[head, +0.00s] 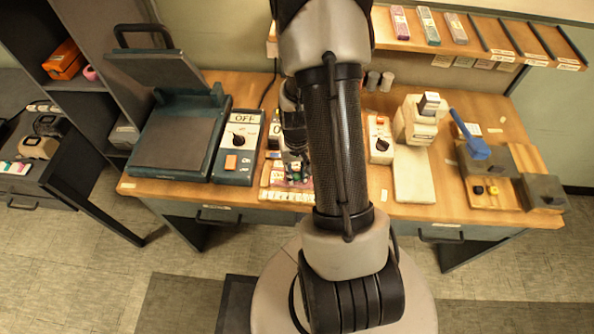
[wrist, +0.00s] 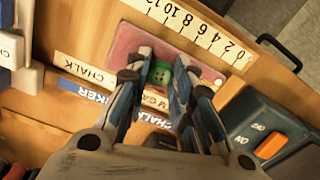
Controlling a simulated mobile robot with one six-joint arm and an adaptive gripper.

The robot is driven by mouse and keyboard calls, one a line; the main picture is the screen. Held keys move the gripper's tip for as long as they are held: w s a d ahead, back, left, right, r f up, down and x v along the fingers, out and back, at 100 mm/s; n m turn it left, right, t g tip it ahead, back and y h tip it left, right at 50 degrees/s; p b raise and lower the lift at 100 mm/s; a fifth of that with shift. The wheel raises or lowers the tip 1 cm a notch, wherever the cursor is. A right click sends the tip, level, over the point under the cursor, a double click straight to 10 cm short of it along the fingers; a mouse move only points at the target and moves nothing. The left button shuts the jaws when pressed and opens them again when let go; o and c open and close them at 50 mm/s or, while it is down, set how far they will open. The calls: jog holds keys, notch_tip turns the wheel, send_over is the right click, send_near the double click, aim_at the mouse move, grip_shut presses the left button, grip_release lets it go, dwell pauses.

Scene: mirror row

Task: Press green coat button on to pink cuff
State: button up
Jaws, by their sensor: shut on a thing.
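The green coat button (wrist: 160,73) shows in the wrist view between the tips of my gripper (wrist: 158,82), which is shut on it. The pink cuff (wrist: 130,37) lies flat on the wooden bench, behind and around the button in that view. I cannot tell whether the button touches the cuff. In the head view my gripper (head: 294,170) points down at the bench's front part, and my arm hides much of this spot. The fingers cover part of the cuff.
A ruler strip (wrist: 190,30) runs along the bench edge beside the cuff. CHALK and other labels lie close by. A switch box (head: 239,145) with an orange switch and a large press (head: 175,135) stand to the left. A white-and-beige device (head: 418,120) stands right.

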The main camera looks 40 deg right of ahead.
jog(key=o, duration=1)
notch_tip(320, 180, up, 12)
jog(key=a+r+n+t, duration=0.2)
jog(key=a+r+n, duration=0.1)
jog(key=a+r, duration=0.85)
jog(key=s+a+r+n+t, duration=0.2)
jog(key=s+a+r+n, duration=0.1)
jog(key=s+a+r, duration=0.5)
jog(key=shift+s+a+r+n+t, duration=0.3)
jog(key=shift+s+a+n, duration=0.1)
jog(key=shift+s, duration=0.2)
